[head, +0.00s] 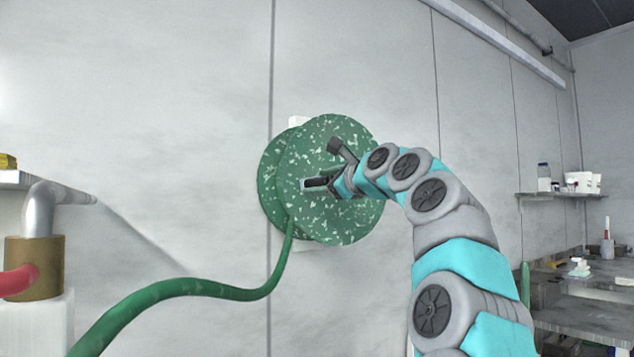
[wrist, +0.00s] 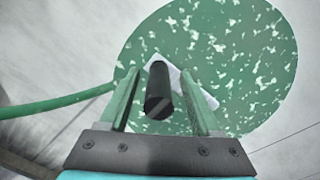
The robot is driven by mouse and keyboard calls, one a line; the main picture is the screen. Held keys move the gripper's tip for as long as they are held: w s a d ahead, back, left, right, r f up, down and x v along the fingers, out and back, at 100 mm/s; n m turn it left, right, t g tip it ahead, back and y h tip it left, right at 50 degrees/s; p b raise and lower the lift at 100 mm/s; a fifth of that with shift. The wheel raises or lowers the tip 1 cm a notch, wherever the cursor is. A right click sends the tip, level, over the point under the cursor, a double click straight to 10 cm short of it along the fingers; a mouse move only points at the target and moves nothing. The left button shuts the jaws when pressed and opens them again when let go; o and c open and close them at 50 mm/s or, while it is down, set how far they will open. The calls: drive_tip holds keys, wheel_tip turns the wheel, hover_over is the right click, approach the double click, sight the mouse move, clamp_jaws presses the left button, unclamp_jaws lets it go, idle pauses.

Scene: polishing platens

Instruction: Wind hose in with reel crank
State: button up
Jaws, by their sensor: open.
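The hose reel (head: 345,222) is a pair of green, white-speckled discs on the grey wall. Its front disc (wrist: 245,50) fills much of the wrist view. A green hose (head: 200,287) leaves the lower left of the reel and sags toward the lower left; it also shows in the wrist view (wrist: 55,108). The crank has a pale arm (wrist: 200,92) and a black handle (wrist: 158,95). My gripper (wrist: 160,80) is open, with one green finger on each side of the handle and visible gaps. In the head view, my gripper (head: 324,183) is at the disc's face, partly hiding the crank.
A metal elbow pipe with a brass collar (head: 35,265) and red hose stands at the left. Shelves (head: 560,195) with bottles and a cluttered bench (head: 590,272) are at the right. The wall around the reel is mostly clear.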

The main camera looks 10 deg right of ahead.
drive_tip(key=shift+w+a, duration=0.3)
drive_tip(key=shift+w, duration=0.3)
clamp_jaws()
idle(0.3)
idle(0.9)
